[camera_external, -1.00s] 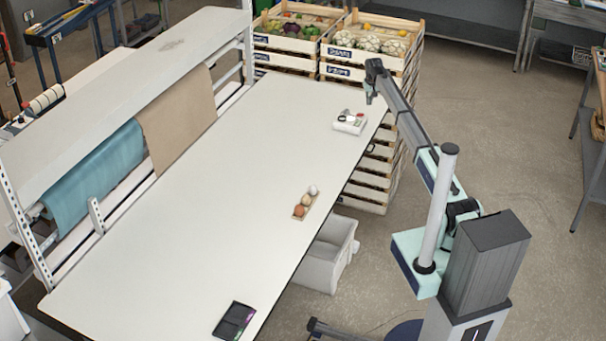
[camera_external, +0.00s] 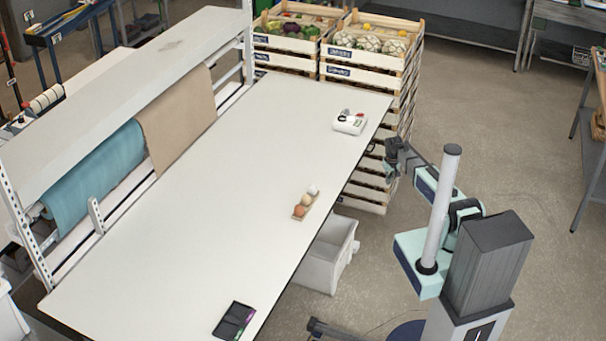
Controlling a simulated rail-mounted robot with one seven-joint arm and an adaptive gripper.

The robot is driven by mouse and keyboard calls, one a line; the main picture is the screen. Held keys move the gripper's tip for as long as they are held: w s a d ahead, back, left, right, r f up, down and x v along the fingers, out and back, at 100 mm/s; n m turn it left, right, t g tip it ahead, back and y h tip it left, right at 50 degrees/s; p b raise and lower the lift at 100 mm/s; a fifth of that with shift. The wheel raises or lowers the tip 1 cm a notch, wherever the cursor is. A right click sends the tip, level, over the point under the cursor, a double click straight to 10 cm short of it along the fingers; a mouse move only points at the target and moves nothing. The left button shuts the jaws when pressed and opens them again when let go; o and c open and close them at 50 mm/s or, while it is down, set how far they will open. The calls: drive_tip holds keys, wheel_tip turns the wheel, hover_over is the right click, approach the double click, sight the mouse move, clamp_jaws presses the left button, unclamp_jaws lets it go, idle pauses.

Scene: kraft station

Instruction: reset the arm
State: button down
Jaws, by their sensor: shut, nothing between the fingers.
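My gripper (camera_external: 389,176) hangs pointing down just off the right edge of the white table (camera_external: 190,210), in front of the stacked crates. It is small and dark in this view, shut, with nothing held. My arm is folded back close to its column, with the forearm short and the elbow near the column. No part of the arm is over the table top.
A white device (camera_external: 349,123) stands at the table's far right. Stacked produce crates (camera_external: 368,70) and a grey bin (camera_external: 325,255) stand beside the table.

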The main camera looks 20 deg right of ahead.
drive_tip(key=s+f+g+b, duration=0.1)
drive_tip(key=s+f+g, duration=0.1)
drive_tip(key=s+f, duration=0.7)
drive_tip(key=s+f+g+b, duration=0.1)
drive_tip(key=s+f+g, duration=0.2)
drive_tip(key=s+f, duration=0.6)
drive_tip(key=s+f+g+b, duration=0.1)
drive_tip(key=s+f, duration=0.9)
drive_tip(key=s, duration=1.7)
drive_tip(key=shift+s+n+g+b, duration=0.2)
drive_tip(key=shift+n+g+b, duration=0.15)
drive_tip(key=shift+g, duration=0.35)
